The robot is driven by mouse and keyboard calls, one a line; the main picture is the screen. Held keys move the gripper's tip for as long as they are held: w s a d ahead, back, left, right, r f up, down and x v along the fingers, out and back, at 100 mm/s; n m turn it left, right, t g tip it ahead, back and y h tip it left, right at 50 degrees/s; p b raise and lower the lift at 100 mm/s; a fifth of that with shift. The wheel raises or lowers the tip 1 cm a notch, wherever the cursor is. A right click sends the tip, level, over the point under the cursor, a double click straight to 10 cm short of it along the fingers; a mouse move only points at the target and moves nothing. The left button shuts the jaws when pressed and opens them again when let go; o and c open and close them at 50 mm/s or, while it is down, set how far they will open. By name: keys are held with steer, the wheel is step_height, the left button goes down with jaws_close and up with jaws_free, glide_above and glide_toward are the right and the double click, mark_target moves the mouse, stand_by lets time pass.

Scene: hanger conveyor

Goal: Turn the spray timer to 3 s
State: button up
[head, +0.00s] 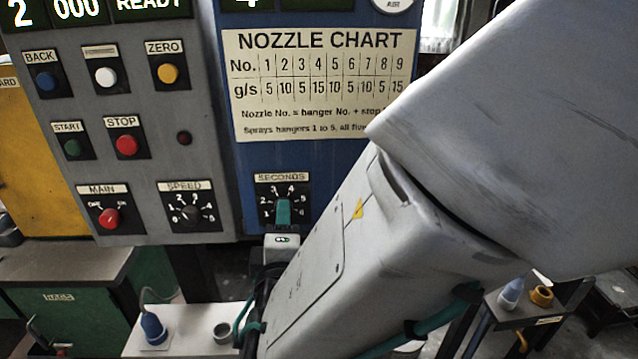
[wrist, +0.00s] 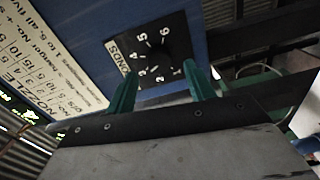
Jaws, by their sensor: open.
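The spray timer is a black dial plate labelled SECONDS (head: 295,187), low on the blue panel, with white numbers around it. It also shows in the wrist view (wrist: 150,54), turned on its side. Its knob is dark against the black plate, and I cannot read where it points. My gripper (head: 283,211) is in front of the dial in the head view, a teal finger covering the dial's middle. In the wrist view my gripper (wrist: 160,64) is open, one teal finger on each side of the dial's lower part. I cannot tell whether they touch the knob.
The nozzle chart (head: 318,85) is above the dial. The grey control panel (head: 222,150) at left carries the SPEED dial (head: 190,214), the red MAIN switch (head: 109,217) and several push buttons. A pale shelf (head: 185,335) with a blue plug (head: 154,328) is below.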

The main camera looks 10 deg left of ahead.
steer(key=v, duration=0.4)
steer(key=shift+s, duration=0.25)
